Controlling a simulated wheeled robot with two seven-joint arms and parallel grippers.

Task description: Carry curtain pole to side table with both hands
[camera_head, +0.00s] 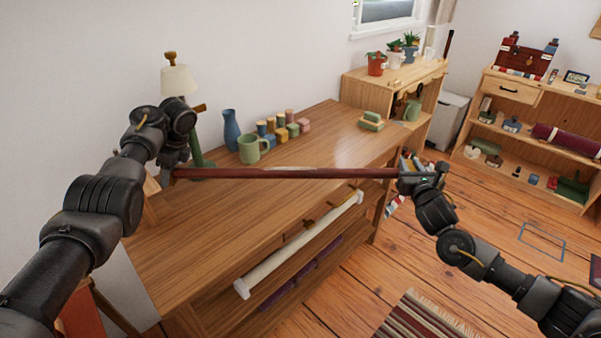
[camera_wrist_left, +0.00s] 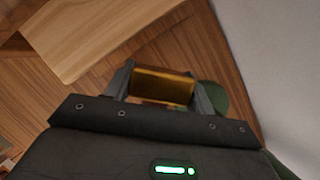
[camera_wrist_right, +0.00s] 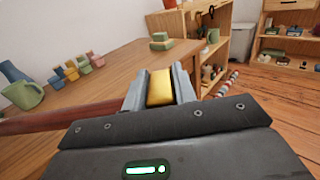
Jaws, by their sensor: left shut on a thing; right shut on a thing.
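The curtain pole (camera_head: 290,173) is a dark red-brown rod, held roughly level across the head view, above the long wooden table (camera_head: 205,235). My left gripper (camera_head: 172,172) is shut on its left end; a brass-coloured piece (camera_wrist_left: 162,85) sits between the fingers in the left wrist view. My right gripper (camera_head: 408,174) is shut on its right end, beyond the table's front edge. A yellow piece (camera_wrist_right: 160,88) shows between its fingers, and the red rod (camera_wrist_right: 50,119) runs off to the left. Which furniture is the side table I cannot tell.
On the table stand a blue vase (camera_head: 231,131), green mug (camera_head: 250,149), several coloured pots (camera_head: 281,131), green blocks (camera_head: 371,121) and a lamp (camera_head: 178,80). A white roll (camera_head: 290,252) lies along the front. A stocked shelf (camera_head: 500,85) stands right. Floor between is mostly clear.

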